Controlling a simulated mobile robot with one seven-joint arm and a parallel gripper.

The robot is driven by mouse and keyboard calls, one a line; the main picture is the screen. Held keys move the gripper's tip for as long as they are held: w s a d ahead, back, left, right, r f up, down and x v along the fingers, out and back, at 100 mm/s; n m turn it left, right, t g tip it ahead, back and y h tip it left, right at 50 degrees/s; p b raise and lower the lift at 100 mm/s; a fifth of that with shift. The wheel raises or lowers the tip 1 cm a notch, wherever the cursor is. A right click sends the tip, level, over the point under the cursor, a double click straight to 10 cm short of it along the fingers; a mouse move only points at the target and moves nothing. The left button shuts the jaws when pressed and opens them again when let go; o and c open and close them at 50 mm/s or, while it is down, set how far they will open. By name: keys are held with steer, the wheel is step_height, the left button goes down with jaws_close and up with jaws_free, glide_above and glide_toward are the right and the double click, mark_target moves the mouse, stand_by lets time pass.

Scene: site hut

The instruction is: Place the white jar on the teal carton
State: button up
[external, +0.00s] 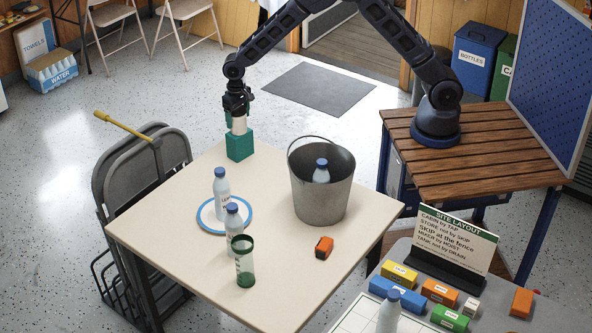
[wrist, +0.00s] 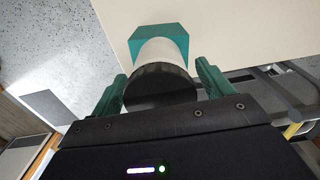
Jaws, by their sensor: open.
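The teal carton (external: 239,147) stands at the far left corner of the cream table. The white jar (external: 239,126) appears upright on top of it; in the wrist view its white side (wrist: 160,54) meets the carton (wrist: 150,34) with no visible gap. The jar's dark lid (wrist: 158,88) faces the wrist camera. My gripper (external: 238,113) is directly above the carton, pointing down. In the wrist view my gripper (wrist: 161,72) is open, with one green finger on each side of the jar and apparent gaps between fingers and jar.
A metal bucket (external: 320,197) with a bottle inside stands at the table's right. The table (external: 175,190) is clear around the carton.

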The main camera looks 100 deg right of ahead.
step_height(320, 180, up, 12)
steer(key=shift+s+r, duration=0.1)
steer(key=shift+r, duration=0.1)
steer(key=s+a+r+n+t, duration=0.15)
steer(key=s+a+r, duration=0.25)
steer(key=s+r, duration=0.7)
steer(key=s+a+r+n+t, duration=0.1)
steer(key=s+a+r+n, duration=0.25)
steer(key=s+r, duration=0.7)
steer(key=s+a+f+n+t, duration=0.1)
steer(key=s+a+f+n, duration=0.1)
steer(key=s, duration=1.2)
steer(key=s+a+f+n+t, duration=0.1)
steer(key=s+a+n, duration=0.1)
steer(key=s, duration=1.2)
steer(key=shift+a+f, duration=0.15)
steer(key=shift+f, duration=0.2)
